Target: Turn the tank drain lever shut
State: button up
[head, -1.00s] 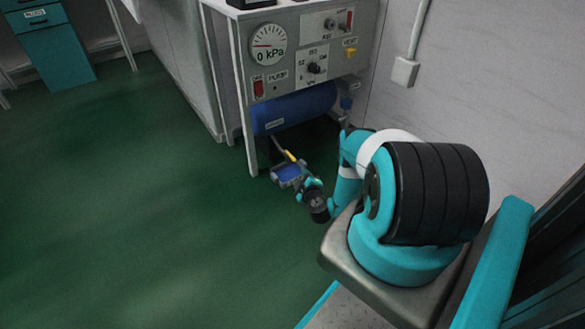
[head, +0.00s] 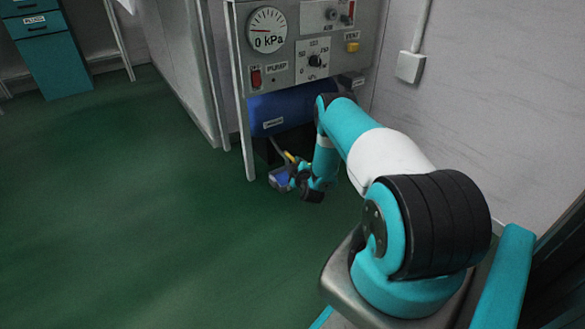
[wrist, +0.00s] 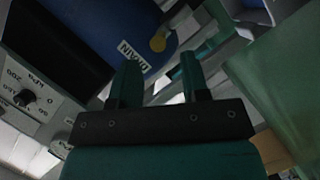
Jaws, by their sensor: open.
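The blue tank (head: 278,110) lies under the control panel in the head view. It fills the upper left of the wrist view (wrist: 105,22), with a white DRAIN label (wrist: 137,54). A small yellow piece, partly hidden by my arm, shows below the tank in the head view (head: 290,157). My gripper (wrist: 158,66) is open, its two fingers pointing toward the yellow part with nothing between them. I cannot tell the remaining distance or the lever's exact angle.
The control panel (head: 288,75) carries a gauge (head: 268,30) at 0 kPa, a red pump switch, a dial (head: 315,61) and a yellow vent knob (head: 352,47). A stand leg (head: 245,140) rises left of my gripper. Green floor is free to the left; a wall closes the right.

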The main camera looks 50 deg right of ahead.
aim_at(294, 162)
jog(key=b+x, duration=0.3)
jog(key=x, duration=0.2)
jog(key=shift+w+d+f, duration=0.2)
jog(key=shift+w, duration=0.05)
jog(key=shift+w+d+b, duration=0.3)
jog(key=shift+w+b, duration=0.05)
jog(key=shift+w, duration=0.05)
jog(key=shift+r, duration=0.1)
grip_shut()
